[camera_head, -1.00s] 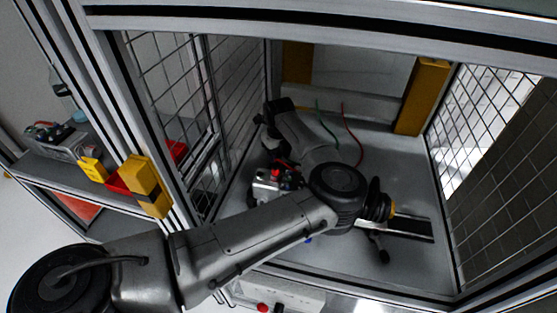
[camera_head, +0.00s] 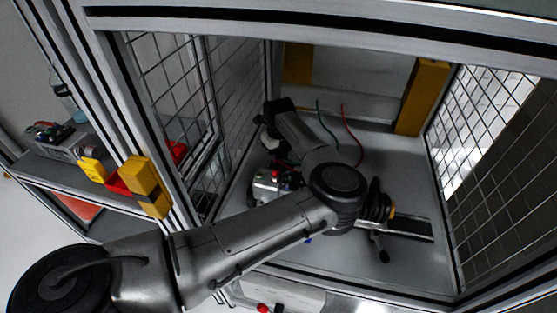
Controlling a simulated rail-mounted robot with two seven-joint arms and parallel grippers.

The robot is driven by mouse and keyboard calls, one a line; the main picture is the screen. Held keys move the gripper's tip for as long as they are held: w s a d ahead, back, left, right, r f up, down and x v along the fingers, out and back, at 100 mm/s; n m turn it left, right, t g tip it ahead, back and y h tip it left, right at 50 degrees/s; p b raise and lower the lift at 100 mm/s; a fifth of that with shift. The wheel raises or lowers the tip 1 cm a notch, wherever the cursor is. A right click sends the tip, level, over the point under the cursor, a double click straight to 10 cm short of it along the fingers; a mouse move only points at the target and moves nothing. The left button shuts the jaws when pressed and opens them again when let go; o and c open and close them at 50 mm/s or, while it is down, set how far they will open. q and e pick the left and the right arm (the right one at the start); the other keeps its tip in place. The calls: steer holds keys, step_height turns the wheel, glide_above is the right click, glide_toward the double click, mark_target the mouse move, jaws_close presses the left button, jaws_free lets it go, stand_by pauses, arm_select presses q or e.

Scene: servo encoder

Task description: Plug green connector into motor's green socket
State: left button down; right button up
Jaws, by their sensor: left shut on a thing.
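My left arm comes in from the lower left, bends at a round joint inside the cell, and folds back to the upper left. My left gripper (camera_head: 266,138) is at the far end of this arm, small and dark, near the cell's left mesh wall. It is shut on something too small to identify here. A small grey and white device with red parts (camera_head: 268,184), possibly the motor, sits below the gripper, partly behind my arm. A green cable (camera_head: 323,121) runs down behind my forearm; its connector is not visible. No green socket can be made out. My right gripper is not in view.
A red cable (camera_head: 349,132) hangs right of the green one. A dark rail (camera_head: 409,228) lies on the grey cell floor (camera_head: 400,172). Mesh walls and yellow posts (camera_head: 423,95) bound the cell. A side shelf at left holds red and yellow bins (camera_head: 93,170).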

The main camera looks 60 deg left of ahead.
arm_select(q)
steer(key=shift+r, duration=0.15)
steer(key=shift+r+p, duration=0.75)
steer(key=shift+r, duration=0.4)
steer(key=shift+r+p, duration=0.8)
steer(key=shift+r, duration=0.65)
